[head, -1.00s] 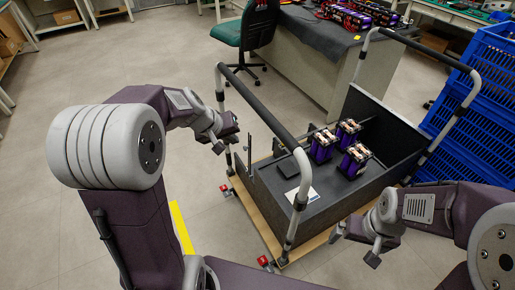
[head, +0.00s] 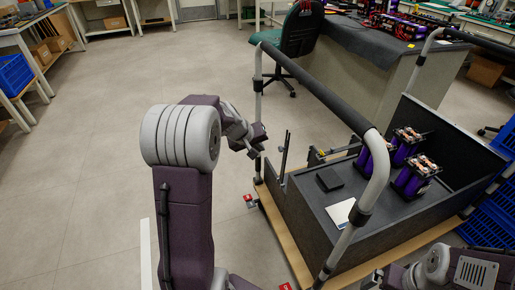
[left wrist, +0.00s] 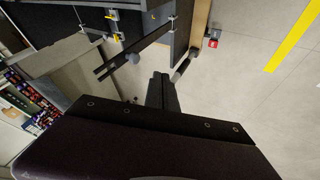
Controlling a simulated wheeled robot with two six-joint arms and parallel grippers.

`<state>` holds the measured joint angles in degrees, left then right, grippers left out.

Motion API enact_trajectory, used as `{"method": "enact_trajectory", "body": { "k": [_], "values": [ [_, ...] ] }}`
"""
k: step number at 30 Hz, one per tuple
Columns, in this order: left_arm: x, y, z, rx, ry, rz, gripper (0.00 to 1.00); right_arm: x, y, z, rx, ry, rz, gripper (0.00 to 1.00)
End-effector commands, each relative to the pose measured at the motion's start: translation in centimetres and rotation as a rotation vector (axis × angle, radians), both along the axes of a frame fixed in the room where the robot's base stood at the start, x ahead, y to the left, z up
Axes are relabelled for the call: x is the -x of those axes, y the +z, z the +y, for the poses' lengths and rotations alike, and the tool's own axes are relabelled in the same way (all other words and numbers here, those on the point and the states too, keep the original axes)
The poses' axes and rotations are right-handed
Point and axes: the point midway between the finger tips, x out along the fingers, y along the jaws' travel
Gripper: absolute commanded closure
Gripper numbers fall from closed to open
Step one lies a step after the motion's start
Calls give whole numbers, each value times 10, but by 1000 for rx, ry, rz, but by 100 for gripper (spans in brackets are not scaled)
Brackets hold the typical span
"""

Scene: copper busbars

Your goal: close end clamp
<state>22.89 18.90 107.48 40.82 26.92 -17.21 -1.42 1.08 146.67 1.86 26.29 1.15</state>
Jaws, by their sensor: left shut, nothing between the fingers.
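A small fitting with a yellow part (head: 321,153), which may be the end clamp, stands at the far left end of the grey trolley box (head: 290,205). Yellow-tipped fittings on dark plates also show in the left wrist view (left wrist: 117,36); I cannot tell whether the clamp is open or closed. My left gripper (head: 260,137) is shut and empty, outside the box beside the trolley's handle post. Its shut fingers (left wrist: 162,92) point at the trolley's end in the left wrist view. My right gripper (head: 372,281) shows only partly at the bottom edge, its jaws unclear.
Three purple cell packs with copper-coloured tops (head: 414,180) stand in the box, near a dark block (head: 329,179) and a white sheet (head: 340,212). The trolley's black handle bar (head: 315,85) rises in front of them. The floor on the left is clear.

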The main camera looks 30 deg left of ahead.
Motion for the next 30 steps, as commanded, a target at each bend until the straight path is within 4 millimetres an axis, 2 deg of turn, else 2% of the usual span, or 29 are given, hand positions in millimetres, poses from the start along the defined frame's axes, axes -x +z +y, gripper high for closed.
{"method": "enact_trajectory", "body": {
  "k": [1,6,10,15,30],
  "values": [
    [-6,-15,-1,0,-2,1,100,0,-9,0,0,0,0,0],
    [-28,-38,-6,-1,-4,0,100,0,-20,0,0,0,0,0],
    [-42,-34,-22,-2,-5,0,100,0,-15,0,0,0,0,0],
    [-51,-34,-31,-1,-2,0,100,0,-15,0,0,0,0,0],
    [-54,-32,-34,-1,-1,0,100,0,-10,0,0,0,0,0]
  ]
}}
